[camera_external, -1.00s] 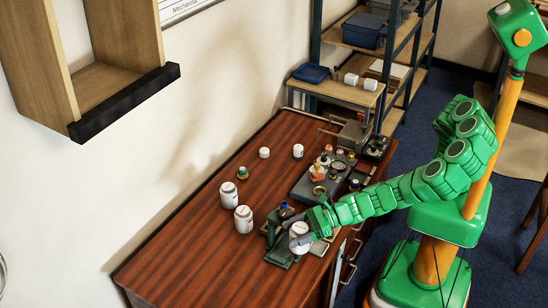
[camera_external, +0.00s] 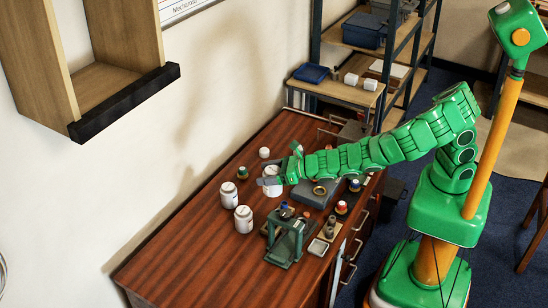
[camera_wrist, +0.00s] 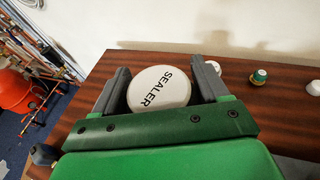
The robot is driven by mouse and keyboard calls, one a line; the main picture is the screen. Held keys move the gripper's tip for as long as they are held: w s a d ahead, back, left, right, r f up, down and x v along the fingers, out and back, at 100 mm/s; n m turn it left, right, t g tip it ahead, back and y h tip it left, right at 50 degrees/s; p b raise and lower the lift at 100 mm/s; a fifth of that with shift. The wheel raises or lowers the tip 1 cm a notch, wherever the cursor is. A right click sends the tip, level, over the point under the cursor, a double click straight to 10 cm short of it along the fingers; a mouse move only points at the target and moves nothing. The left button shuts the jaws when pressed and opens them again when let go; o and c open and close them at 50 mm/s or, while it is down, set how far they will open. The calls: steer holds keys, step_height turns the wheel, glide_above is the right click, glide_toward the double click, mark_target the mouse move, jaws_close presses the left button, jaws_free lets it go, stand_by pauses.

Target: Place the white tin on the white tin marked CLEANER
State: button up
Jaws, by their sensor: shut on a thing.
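My gripper (camera_external: 268,181) is shut on a white tin (camera_external: 273,189) and holds it over the middle of the table. In the wrist view the tin's lid (camera_wrist: 159,88) reads SEALER and sits between the two grey fingers (camera_wrist: 160,72). Two similar white tins stand upright on the table to the left of my gripper, one farther back (camera_external: 228,196) and one nearer (camera_external: 243,220). Their labels are too small to read, so I cannot tell which is marked CLEANER.
A green press-like fixture (camera_external: 288,243) stands near the table's front edge. Parts and a grey case (camera_external: 313,196) lie to the right. The table's left end (camera_external: 180,262) is clear.

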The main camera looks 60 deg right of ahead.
steer(key=w+d+f+m+h, duration=0.1)
steer(key=w+d+m+h, duration=0.25)
steer(key=d, duration=1.35)
steer(key=w+d+f+m+g+h, duration=0.1)
steer(key=w+d+m+h, duration=0.3)
steer(key=d, duration=1.2)
steer(key=w+d+f+m+h, duration=0.1)
steer(key=w+d+m+h, duration=0.3)
steer(key=d, duration=1.3)
steer(key=w+a+r+n+y, duration=0.1)
steer(key=w+a+r+n, duration=0.1)
steer(key=a, duration=1)
steer(key=w+a+r+n, duration=0.1)
steer(key=w+a+r, duration=0.1)
steer(key=a, duration=1)
steer(key=s+a+m+h, duration=0.1)
steer(key=s+a, duration=0.4)
steer(key=a, duration=0.9)
glide_above(226, 184)
steer(key=shift+a+f, duration=0.1)
steer(key=shift+f, duration=6.45)
